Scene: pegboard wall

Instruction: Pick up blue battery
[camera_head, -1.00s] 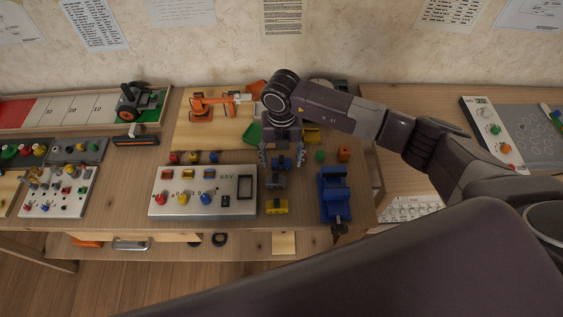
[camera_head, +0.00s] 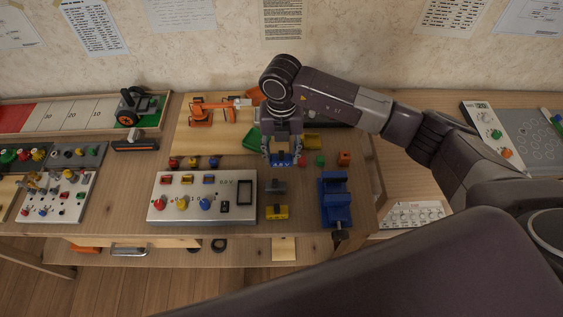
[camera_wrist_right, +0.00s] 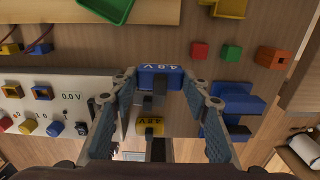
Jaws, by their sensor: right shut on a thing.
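The blue battery (camera_head: 284,159) sits between the fingertips of my right gripper (camera_head: 283,152), over the wooden bench. In the right wrist view the blue battery (camera_wrist_right: 160,76) shows its voltage label and spans the gap between the fingertips of my right gripper (camera_wrist_right: 161,80), which are shut on its two ends. Whether it is clear of the bench is hard to tell. A grey block (camera_head: 275,186) and a yellow battery (camera_head: 277,212) stand in front of it. My left gripper is not in view.
A white panel (camera_head: 165,210) with a display and coloured knobs lies to the left. A blue vise (camera_head: 335,200) stands to the right. Small red (camera_head: 320,160), green (camera_head: 306,161) and orange (camera_head: 344,158) blocks are close on the right. A green tray (camera_head: 252,139) lies behind.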

